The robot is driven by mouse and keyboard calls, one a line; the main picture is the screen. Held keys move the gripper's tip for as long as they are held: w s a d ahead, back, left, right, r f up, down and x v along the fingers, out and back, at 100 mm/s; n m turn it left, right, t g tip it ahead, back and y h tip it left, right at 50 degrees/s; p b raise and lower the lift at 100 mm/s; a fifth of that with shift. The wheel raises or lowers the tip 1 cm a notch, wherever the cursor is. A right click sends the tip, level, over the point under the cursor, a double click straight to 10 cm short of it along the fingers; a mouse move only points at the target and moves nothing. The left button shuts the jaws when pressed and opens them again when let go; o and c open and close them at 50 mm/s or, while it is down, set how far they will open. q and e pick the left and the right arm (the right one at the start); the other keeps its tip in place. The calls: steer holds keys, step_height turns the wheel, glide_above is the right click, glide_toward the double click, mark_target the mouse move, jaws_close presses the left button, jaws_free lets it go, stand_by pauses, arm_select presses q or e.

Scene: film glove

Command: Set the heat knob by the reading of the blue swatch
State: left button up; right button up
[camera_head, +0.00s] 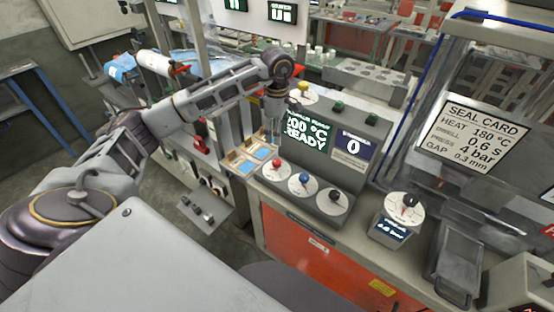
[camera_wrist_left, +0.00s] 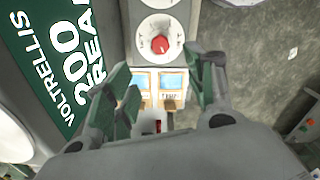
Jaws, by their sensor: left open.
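A console (camera_head: 330,190) carries a red knob (camera_head: 277,163), a blue knob (camera_head: 304,179) and a black knob (camera_head: 334,196), each on a white dial. Its green display (camera_head: 308,137) reads 200 °C READY. Two blue swatches, one farther back (camera_head: 262,152) and one nearer (camera_head: 245,167), lie in tan frames left of the knobs. My left gripper (camera_head: 272,138) points down above the console's left end, close to the display. In the left wrist view its fingers (camera_wrist_left: 166,78) are apart and empty, with the red knob (camera_wrist_left: 160,44) and the framed swatches (camera_wrist_left: 145,80) beyond them. Knob labels are unreadable.
A seal card (camera_head: 475,137) at right lists heat 180 °C and dwell 0.6 s. A counter display (camera_head: 353,147) shows 0. The console's front is clear.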

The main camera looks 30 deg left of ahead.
mark_target(277, 161)
arm_select(q)
step_height(277, 161, down, 12)
steer(key=shift+r+p, duration=0.25)
steer(key=shift+p, duration=0.9)
steer(key=shift+f, duration=1)
steer(key=c, duration=1)
